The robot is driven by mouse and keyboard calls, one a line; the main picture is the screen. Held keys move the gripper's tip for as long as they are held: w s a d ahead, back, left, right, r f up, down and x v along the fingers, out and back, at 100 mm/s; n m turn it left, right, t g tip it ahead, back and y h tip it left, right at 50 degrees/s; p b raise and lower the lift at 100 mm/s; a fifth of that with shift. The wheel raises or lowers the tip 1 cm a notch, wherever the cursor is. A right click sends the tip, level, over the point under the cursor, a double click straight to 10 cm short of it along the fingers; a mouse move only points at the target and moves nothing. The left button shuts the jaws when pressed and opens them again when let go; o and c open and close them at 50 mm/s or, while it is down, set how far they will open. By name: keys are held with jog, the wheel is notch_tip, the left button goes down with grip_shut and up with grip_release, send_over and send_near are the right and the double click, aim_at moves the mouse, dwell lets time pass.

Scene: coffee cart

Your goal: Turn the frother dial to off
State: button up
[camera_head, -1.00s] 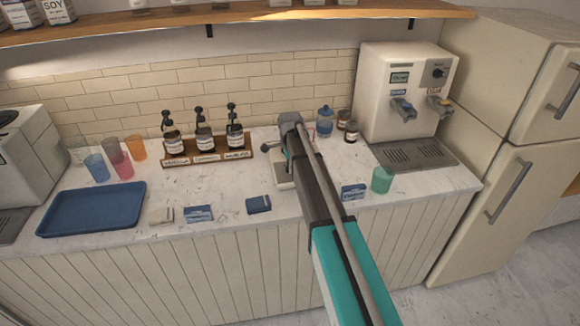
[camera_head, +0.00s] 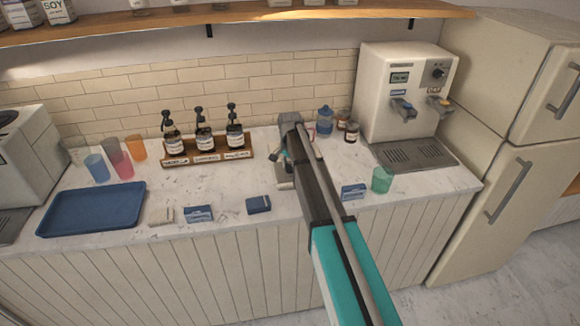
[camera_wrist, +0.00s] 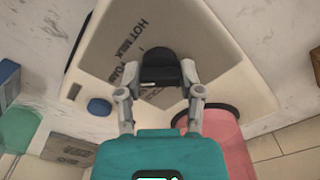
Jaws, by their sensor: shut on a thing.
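The frother is a cream box with a grey panel (camera_wrist: 128,45) lettered "HOT MILK" and "FOAM" in the wrist view. Its black dial (camera_wrist: 160,60) stands out from the panel. My gripper (camera_wrist: 161,78) is shut on the dial, one finger on each side. A small pale mark shows near the dial's lower edge; which setting it points to cannot be told. In the head view my arm hides most of the frother, and only part of its pale base (camera_head: 284,184) shows on the counter.
A blue round button (camera_wrist: 99,106) sits on the frother, and a pink-red vessel (camera_wrist: 222,135) stands close to my right finger. A green cup (camera_head: 382,179) and a blue box (camera_head: 353,192) stand right of my arm. Bottles in a wooden rack (camera_head: 208,158) stand left.

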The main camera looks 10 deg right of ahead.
jog(key=n, duration=1.3)
jog(key=shift+s+n, duration=0.1)
jog(key=shift+n, duration=0.3)
jog(key=n, duration=1.3)
jog(key=shift+n, duration=0.3)
jog(key=o, duration=1.1)
jog(key=shift+o, duration=0.2)
jog(key=shift+m, duration=0.4)
